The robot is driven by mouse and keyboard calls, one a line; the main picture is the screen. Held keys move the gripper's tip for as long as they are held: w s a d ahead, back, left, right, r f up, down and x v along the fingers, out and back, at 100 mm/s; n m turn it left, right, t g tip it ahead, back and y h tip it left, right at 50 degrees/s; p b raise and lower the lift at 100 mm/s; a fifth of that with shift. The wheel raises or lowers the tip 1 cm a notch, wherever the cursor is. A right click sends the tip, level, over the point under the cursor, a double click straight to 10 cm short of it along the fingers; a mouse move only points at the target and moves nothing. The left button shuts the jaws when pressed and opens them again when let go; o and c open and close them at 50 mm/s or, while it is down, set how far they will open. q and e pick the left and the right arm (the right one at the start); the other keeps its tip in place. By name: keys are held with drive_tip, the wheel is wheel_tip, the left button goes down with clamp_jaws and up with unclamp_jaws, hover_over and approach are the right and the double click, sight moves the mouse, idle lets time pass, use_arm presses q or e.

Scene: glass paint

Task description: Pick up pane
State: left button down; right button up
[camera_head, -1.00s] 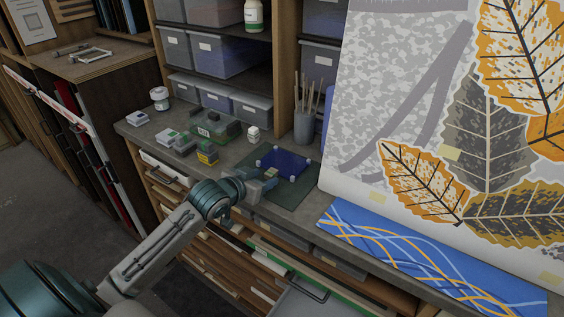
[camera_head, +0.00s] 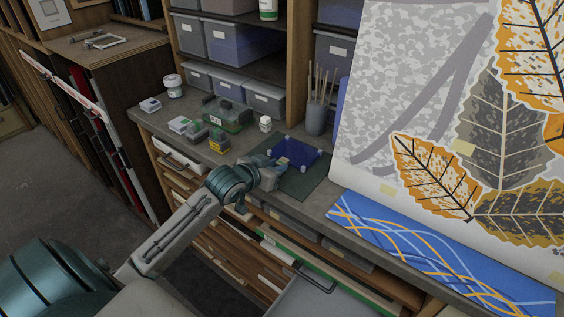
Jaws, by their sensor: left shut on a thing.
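A dark blue pane (camera_head: 297,150) with small pale corner pieces lies over a dark green mat (camera_head: 305,182) on the grey worktop. My left gripper (camera_head: 278,162) reaches in from the left and is shut on the pane's near left edge, where a small tan patch shows. The fingertips are small here, and I cannot tell whether the pane is clear of the mat. My right gripper is not in view.
Small boxes (camera_head: 219,141) and a green-lidded case (camera_head: 228,114) stand left of the pane. A white jar (camera_head: 265,124) and a brush cup (camera_head: 316,118) stand behind it. A large leaf-patterned panel (camera_head: 420,100) and a blue strip (camera_head: 430,255) are at the right. An open drawer is below.

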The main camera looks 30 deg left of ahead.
use_arm(q)
drive_tip(key=shift+r, duration=0.55)
wheel_tip(320, 180, up, 2)
drive_tip(key=shift+r+b, duration=0.1)
drive_tip(key=shift+b, duration=0.6)
drive_tip(key=s+d+r+p, duration=0.1)
drive_tip(key=s+d, duration=0.3)
drive_tip(key=s, duration=0.2)
drive_tip(key=s+d+p, duration=0.1)
drive_tip(key=s+d, duration=0.4)
drive_tip(key=s, duration=0.2)
drive_tip(key=shift+s+r, duration=0.15)
drive_tip(key=shift+r, duration=0.25)
drive_tip(key=shift+f, duration=0.1)
